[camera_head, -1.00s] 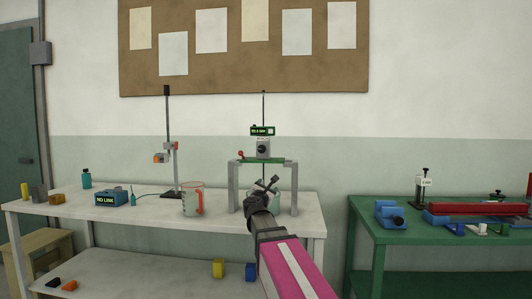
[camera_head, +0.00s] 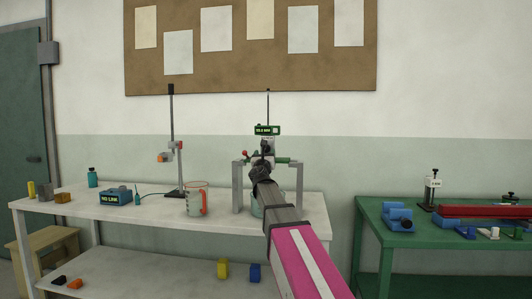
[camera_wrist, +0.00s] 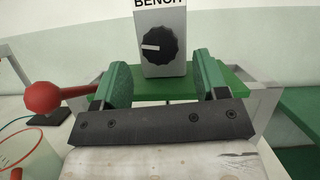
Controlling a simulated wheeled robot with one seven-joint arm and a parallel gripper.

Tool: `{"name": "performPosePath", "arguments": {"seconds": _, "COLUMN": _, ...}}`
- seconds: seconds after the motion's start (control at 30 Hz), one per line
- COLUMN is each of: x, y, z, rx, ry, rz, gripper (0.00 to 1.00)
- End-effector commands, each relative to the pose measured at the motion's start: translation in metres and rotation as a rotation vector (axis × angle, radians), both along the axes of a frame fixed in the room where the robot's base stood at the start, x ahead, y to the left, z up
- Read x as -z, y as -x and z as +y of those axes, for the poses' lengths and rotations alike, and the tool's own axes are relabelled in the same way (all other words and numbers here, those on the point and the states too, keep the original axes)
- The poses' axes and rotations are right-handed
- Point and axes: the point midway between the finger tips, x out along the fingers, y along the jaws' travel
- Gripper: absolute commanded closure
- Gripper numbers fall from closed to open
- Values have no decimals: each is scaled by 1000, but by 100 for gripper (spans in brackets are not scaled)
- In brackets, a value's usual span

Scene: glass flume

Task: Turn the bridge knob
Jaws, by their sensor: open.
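The bridge is a grey frame (camera_head: 237,190) with a green beam (camera_head: 296,162) on the white table. A grey box (camera_wrist: 158,15) on the beam carries a round black knob (camera_wrist: 161,45). The knob's white pointer mark points left. The box's label is cut off at the picture's top; "BENCH" shows. My gripper (camera_wrist: 161,82) is open and empty, its green fingers spread left and right below the knob, apart from it. In the head view my gripper (camera_head: 264,150) hides the knob and most of the box.
A red ball lever (camera_wrist: 43,97) sticks out left of the beam. A measuring jug (camera_head: 196,199) and a tall stand (camera_head: 172,130) are to the left. A green display (camera_head: 267,130) sits above the box. A green table (camera_head: 400,240) is at right.

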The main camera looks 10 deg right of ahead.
Motion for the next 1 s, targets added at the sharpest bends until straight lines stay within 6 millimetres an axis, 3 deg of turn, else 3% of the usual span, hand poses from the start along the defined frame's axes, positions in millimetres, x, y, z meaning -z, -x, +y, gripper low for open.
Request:
{"name": "performPosePath", "arguments": {"seconds": 0.03, "x": -5, "y": -12, "z": -3, "rx": 1, "ry": 0, "rz": 0, "gripper": 33}}
{"name": "performPosePath", "arguments": {"seconds": 0.2, "x": -12, "y": -28, "z": -8, "rx": 1, "ry": -2, "rz": -1, "gripper": 33}}
{"name": "performPosePath", "arguments": {"seconds": 0.53, "x": -13, "y": -30, "z": -9, "rx": 1, "ry": -1, "rz": 0, "gripper": 33}}
{"name": "performPosePath", "arguments": {"seconds": 0.7, "x": -13, "y": -30, "z": -9, "rx": 1, "ry": -1, "rz": 0, "gripper": 83}}
{"name": "performPosePath", "arguments": {"seconds": 0.87, "x": -13, "y": -31, "z": -9, "rx": 0, "ry": -19, "rz": -6, "gripper": 83}}
{"name": "performPosePath", "arguments": {"seconds": 1.0, "x": -13, "y": -32, "z": -6, "rx": -1, "ry": -155, "rz": -50, "gripper": 83}}
